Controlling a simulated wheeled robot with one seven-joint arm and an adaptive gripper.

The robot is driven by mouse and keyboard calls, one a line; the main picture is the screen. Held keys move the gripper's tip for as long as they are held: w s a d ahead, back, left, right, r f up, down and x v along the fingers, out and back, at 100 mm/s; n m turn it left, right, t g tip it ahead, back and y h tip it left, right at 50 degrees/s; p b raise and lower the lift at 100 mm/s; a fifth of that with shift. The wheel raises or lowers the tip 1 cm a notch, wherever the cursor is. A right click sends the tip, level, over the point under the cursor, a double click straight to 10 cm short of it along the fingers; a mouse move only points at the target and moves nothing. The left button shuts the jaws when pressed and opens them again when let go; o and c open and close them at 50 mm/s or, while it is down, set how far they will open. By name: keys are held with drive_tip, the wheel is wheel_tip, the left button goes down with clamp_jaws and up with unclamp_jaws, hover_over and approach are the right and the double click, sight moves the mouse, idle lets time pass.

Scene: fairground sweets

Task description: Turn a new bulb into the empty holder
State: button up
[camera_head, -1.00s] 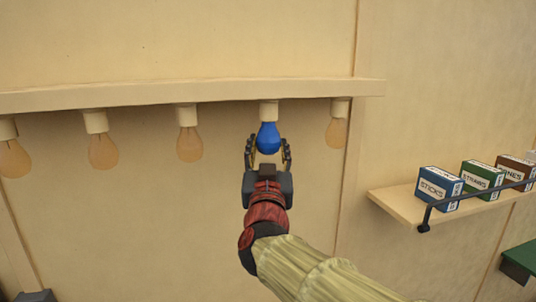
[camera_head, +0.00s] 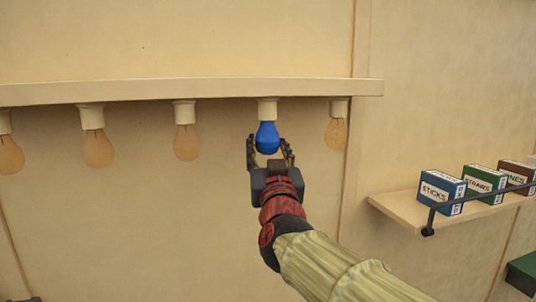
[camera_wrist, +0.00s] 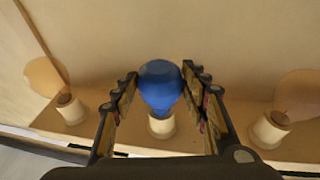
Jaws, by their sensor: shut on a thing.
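A blue bulb (camera_head: 267,138) points down from a white holder (camera_head: 267,108) under the wooden rail, its neck end up at the holder. My gripper (camera_head: 270,150) comes from below with a finger on each side of the bulb, shut on it. In the wrist view the blue bulb (camera_wrist: 160,85) is between my fingers (camera_wrist: 160,92), with the pale holder (camera_wrist: 161,126) behind it. I cannot tell how deep the bulb's base is in the holder.
Orange bulbs (camera_head: 186,143) hang from the other holders on the rail (camera_head: 190,91), with one close on the right (camera_head: 337,132). At the right, a wall shelf (camera_head: 400,208) with a dark bar holds several boxes, including a blue one (camera_head: 441,191). The wall below the rail is clear.

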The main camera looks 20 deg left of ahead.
drive_tip(key=shift+n+g+y+b, duration=0.6)
drive_tip(key=shift+y+b, duration=0.5)
drive_tip(key=shift+b, duration=2.65)
drive_tip(key=shift+w+f+b, duration=0.1)
drive_tip(key=shift+b, duration=0.45)
drive_tip(key=shift+f+b, duration=0.3)
drive_tip(key=shift+f, duration=0.2)
drive_tip(key=shift+d+r, duration=0.1)
drive_tip(key=shift+r, duration=0.45)
drive_tip(key=o, duration=1.2)
drive_tip(key=shift+c, duration=0.2)
drive_tip(key=shift+r+p, duration=0.25)
drive_tip(key=shift+p, duration=1.1)
drive_tip(key=shift+a+h+p, duration=0.2)
drive_tip(key=shift+h+p, duration=0.1)
drive_tip(key=shift+p, duration=0.6)
drive_tip(key=h+p, duration=0.1)
drive_tip(key=p, duration=0.2)
drive_tip(key=shift+d+f+m+t+p, duration=0.1)
drive_tip(key=shift+m+t+p, duration=0.2)
drive_tip(key=shift+m+t, duration=0.1)
